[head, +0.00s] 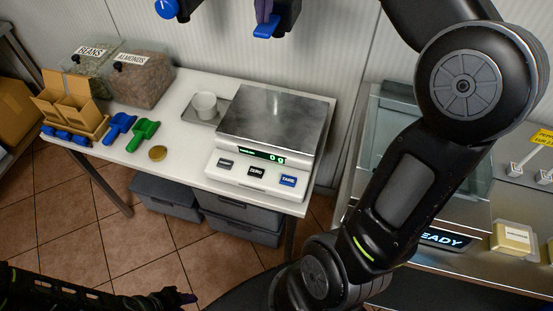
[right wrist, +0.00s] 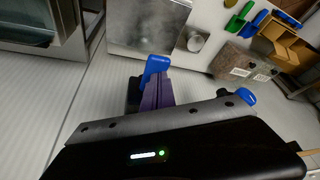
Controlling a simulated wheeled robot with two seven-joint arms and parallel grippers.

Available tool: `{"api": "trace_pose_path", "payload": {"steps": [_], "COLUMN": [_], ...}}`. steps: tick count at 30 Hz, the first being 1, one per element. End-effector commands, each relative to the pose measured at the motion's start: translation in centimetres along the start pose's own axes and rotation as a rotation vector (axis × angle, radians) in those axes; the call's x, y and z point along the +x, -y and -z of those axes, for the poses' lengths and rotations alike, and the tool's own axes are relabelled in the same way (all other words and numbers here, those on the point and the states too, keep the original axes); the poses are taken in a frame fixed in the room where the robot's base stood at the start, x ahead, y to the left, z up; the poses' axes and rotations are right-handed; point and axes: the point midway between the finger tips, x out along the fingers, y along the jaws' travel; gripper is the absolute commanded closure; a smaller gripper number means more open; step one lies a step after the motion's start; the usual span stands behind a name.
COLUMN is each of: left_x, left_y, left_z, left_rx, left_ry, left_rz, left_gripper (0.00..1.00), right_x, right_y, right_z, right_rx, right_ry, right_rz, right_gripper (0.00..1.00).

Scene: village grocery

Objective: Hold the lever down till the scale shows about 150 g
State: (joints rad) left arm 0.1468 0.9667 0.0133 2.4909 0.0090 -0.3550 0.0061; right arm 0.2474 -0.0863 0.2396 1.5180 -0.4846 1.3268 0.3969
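The silver-topped scale (head: 262,150) stands on the white table; its green display (head: 262,156) reads 0 g and its pan is empty. A blue lever (head: 267,28) on a dark fitting hangs at the top of the head view; it also shows in the right wrist view (right wrist: 155,66). My right gripper (head: 263,10) has purple fingers lying together at this lever. In the right wrist view the fingers (right wrist: 160,92) look shut; I cannot tell if they touch it. A second blue lever (head: 166,8) is to the left. My left gripper (head: 186,297) is low, its fingers unclear.
Blue and green scoops (head: 143,133), a cardboard box (head: 68,98) and bins labelled beans and almonds (head: 140,82) are further left. A glass-sided machine (head: 455,195) is at right.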

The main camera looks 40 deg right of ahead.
Motion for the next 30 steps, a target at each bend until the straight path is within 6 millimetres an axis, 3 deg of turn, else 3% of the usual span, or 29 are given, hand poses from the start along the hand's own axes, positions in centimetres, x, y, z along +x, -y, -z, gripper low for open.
{"api": "trace_pose_path", "payload": {"steps": [16,30], "left_x": [2.4,2.0], "left_y": [0.7,0.6], "left_z": [0.3,0.3], "left_rx": [0.006,0.005], "left_ry": [-0.007,-0.007], "left_rz": [-0.008,-0.008], "left_gripper": [0.64,0.64], "right_x": [3.1,2.8], "right_y": [0.0,0.0], "right_z": [-1.3,-1.2], "right_rx": [0.000,0.000], "right_ry": [0.001,0.002], "right_rz": [0.000,0.000], "right_gripper": [1.00,1.00]}}
